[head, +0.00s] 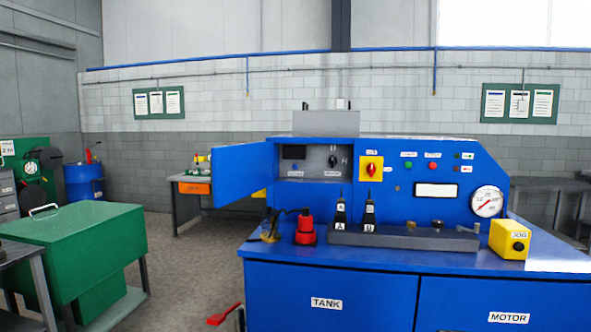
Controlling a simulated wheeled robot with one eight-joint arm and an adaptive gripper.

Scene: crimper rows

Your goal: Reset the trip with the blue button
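A blue machine (400,205) stands in front of me in the head view. The small blue door (241,173) on its left side is swung open. Behind it is a grey recess (315,163) with a dark window and small controls. A small blue button (295,167) shows at the left of this recess, above a label too small to read. A dark knob (333,161) sits to its right. My gripper is not in view.
A red lever (225,314) sticks out low in front. A green chest (75,235) stands left, with open floor between.

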